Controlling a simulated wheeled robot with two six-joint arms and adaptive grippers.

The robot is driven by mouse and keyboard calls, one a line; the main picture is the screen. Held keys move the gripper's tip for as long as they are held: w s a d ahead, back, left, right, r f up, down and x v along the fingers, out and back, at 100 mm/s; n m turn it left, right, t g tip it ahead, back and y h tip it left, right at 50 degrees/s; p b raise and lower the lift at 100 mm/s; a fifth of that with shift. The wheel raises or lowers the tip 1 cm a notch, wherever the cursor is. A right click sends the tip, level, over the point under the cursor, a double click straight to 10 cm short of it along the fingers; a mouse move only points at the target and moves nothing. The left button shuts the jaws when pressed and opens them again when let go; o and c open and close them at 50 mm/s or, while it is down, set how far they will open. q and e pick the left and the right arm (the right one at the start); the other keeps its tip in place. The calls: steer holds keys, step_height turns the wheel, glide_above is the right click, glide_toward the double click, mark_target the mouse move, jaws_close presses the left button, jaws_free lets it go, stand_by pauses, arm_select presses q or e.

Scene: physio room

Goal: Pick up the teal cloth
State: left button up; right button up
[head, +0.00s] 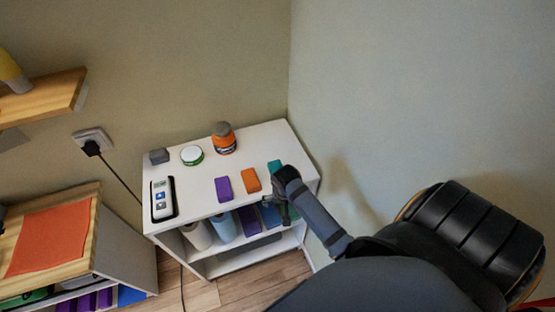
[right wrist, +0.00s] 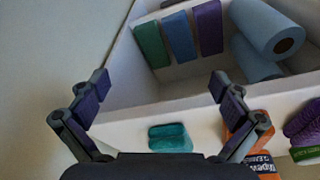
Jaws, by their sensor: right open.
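The teal cloth (head: 275,165) lies on the white shelf unit's top (head: 190,173), near its right end, partly hidden by my right arm in the head view. In the right wrist view the teal cloth (right wrist: 170,138) is a small folded piece near the top's edge. My right gripper (head: 281,207) is open and empty at the unit's front right. In the right wrist view its spread fingers (right wrist: 161,83) reach out past the cloth, with the cloth showing between their bases. No contact with it is visible. My left gripper is not in view.
An orange pack (head: 251,180) and a purple one (head: 223,189) lie left of the cloth. Rolls and blocks fill the shelf below. A wall stands close on the right.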

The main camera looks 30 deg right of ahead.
steer(key=w+r+m, duration=0.4)
steer(key=r, duration=0.4)
steer(key=m+g, duration=0.2)
steer(key=m, duration=0.8)
glide_toward(277, 168)
steer(key=f+b, duration=0.4)
steer(key=shift+s+f, duration=0.2)
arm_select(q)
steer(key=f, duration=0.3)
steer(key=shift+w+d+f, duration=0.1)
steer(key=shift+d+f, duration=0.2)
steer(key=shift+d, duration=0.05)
arm_select(e)
steer(key=f+b, duration=0.4)
steer(key=b, duration=0.1)
steer(key=shift+d+f, duration=0.35)
steer(key=shift+d, duration=0.05)
steer(key=shift+f, duration=0.25)
steer(key=shift+r, duration=0.2)
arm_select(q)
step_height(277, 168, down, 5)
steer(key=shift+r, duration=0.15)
arm_select(e)
steer(key=c, duration=1)
